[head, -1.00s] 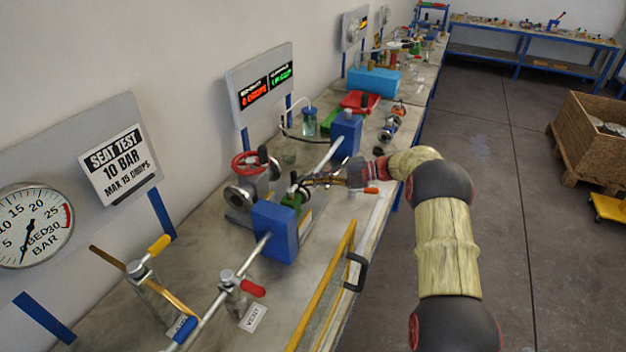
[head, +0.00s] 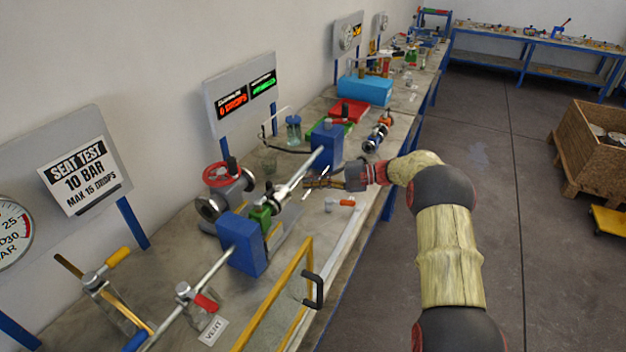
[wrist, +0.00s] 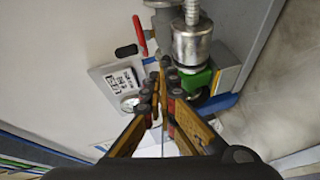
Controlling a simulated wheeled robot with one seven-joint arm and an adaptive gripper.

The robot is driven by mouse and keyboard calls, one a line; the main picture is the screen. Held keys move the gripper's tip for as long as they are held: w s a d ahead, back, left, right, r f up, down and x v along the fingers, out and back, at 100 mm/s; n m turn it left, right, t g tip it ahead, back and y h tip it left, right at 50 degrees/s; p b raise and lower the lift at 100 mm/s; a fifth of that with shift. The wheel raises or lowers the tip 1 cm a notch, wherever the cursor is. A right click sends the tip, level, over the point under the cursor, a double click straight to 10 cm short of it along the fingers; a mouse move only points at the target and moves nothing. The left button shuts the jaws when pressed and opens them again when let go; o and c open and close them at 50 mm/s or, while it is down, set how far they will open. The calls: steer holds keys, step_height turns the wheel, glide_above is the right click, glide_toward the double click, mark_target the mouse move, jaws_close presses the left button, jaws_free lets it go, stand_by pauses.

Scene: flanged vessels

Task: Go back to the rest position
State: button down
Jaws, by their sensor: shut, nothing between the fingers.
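My gripper (head: 312,183) is at the end of my arm, above the workbench (head: 175,235), just right of the clamped test fitting. It is shut and empty. In the wrist view its fingers (wrist: 160,92) come together at the middle, with nothing between them. A green part (head: 261,215) with a metal fitting sits between two blue blocks (head: 242,245) on the bench. The green part also shows in the wrist view (wrist: 196,78), just beyond the fingertips to the right. I cannot tell the exact gap between the fingers and the fitting.
A flanged valve with a red handwheel (head: 220,174) stands left of the fitting. A yellow rail frame with a black handle (head: 314,290) is at the front edge. A red tray (head: 349,110) and a blue box (head: 365,90) lie farther back.

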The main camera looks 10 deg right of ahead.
steer(key=w+d+f+m+t+h, duration=0.4)
steer(key=w+d+m+h, duration=0.1)
steer(key=d+m, duration=0.2)
steer(key=w+d+f+m+t+h, duration=0.3)
steer(key=w+d+m+t+h, duration=0.15)
steer(key=w+d+m, duration=0.2)
steer(key=s+d+r+m+g+h, duration=0.35)
steer(key=s+d+m+h, duration=0.6)
steer(key=s, duration=0.35)
steer(key=s+a+r+m+g+y, duration=0.1)
steer(key=s+a+r+m+g, duration=0.2)
steer(key=s, duration=0.8)
steer(key=s+a+r+m+g, duration=0.15)
steer(key=s+a, duration=0.35)
steer(key=s, duration=0.7)
steer(key=s+a+r+m+g+y, duration=0.15)
steer(key=s+a+m, duration=0.25)
steer(key=s, duration=0.7)
steer(key=s+a+r+t, duration=0.1)
steer(key=s+a+r, duration=0.3)
steer(key=s, duration=0.2)
steer(key=s+a+r+t+y, duration=0.1)
steer(key=s+a+r, duration=0.2)
steer(key=s+a, duration=0.2)
steer(key=shift+s+a+r+n, duration=0.2)
steer(key=shift+s+r+n, duration=0.15)
steer(key=shift+s+r, duration=0.05)
